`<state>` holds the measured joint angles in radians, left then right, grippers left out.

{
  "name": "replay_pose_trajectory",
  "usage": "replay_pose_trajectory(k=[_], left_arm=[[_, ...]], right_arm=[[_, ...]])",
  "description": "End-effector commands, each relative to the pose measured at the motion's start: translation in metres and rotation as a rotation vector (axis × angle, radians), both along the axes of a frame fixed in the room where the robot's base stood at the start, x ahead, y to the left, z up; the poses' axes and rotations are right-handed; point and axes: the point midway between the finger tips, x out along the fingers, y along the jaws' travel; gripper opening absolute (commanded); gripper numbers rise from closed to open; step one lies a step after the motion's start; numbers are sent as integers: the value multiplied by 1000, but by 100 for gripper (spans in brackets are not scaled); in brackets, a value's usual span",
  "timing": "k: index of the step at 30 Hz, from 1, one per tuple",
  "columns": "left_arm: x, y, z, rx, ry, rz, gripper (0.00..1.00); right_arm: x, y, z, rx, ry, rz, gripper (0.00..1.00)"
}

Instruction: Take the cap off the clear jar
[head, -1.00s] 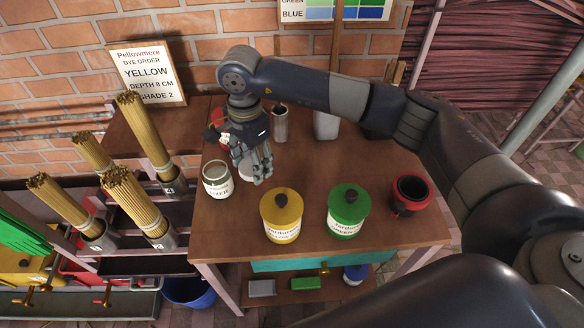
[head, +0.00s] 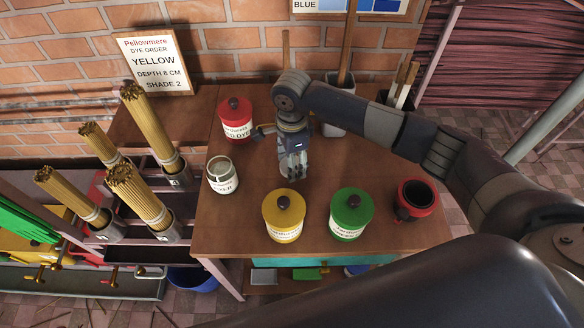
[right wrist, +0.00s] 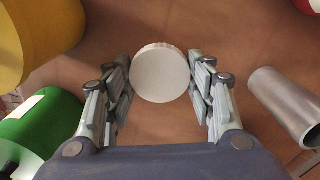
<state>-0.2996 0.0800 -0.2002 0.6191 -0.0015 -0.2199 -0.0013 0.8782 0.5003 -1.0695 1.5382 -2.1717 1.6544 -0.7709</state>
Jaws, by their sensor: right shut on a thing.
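The clear jar (head: 223,180), with a pale label, stands on the wooden table at the left in the head view. Its top is open, with no cap on it. My right gripper (head: 293,174) is above the table to the right of the jar, clear of it. In the right wrist view, my right gripper (right wrist: 160,95) is shut on the round white cap (right wrist: 160,76), held at its sides between the fingers. The cap is hidden by the fingers in the head view. My left gripper is not in view.
The yellow jar (head: 283,222) and green jar (head: 350,220) stand in front of my right gripper. A red jar (head: 236,124) is behind left, a red pot (head: 417,200) at right. A metal cylinder (right wrist: 284,105) shows in the wrist view. The table (head: 240,225) is bare around the clear jar's front.

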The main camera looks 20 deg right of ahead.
Motion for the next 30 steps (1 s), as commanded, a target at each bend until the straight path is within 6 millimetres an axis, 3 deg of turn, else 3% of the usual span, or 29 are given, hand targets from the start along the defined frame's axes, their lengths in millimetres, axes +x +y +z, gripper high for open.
replay_pose_trajectory(k=[10,21,22,24,30], left_arm=[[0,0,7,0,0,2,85],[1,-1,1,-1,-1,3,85],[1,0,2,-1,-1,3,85],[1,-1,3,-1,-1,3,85],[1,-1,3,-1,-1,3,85]], right_arm=[[-1,0,-38,0,2,1,22],[0,0,-44,0,0,2,22],[0,0,-43,0,-1,2,55],[0,0,-43,0,0,2,70],[0,0,-42,0,0,2,70]])
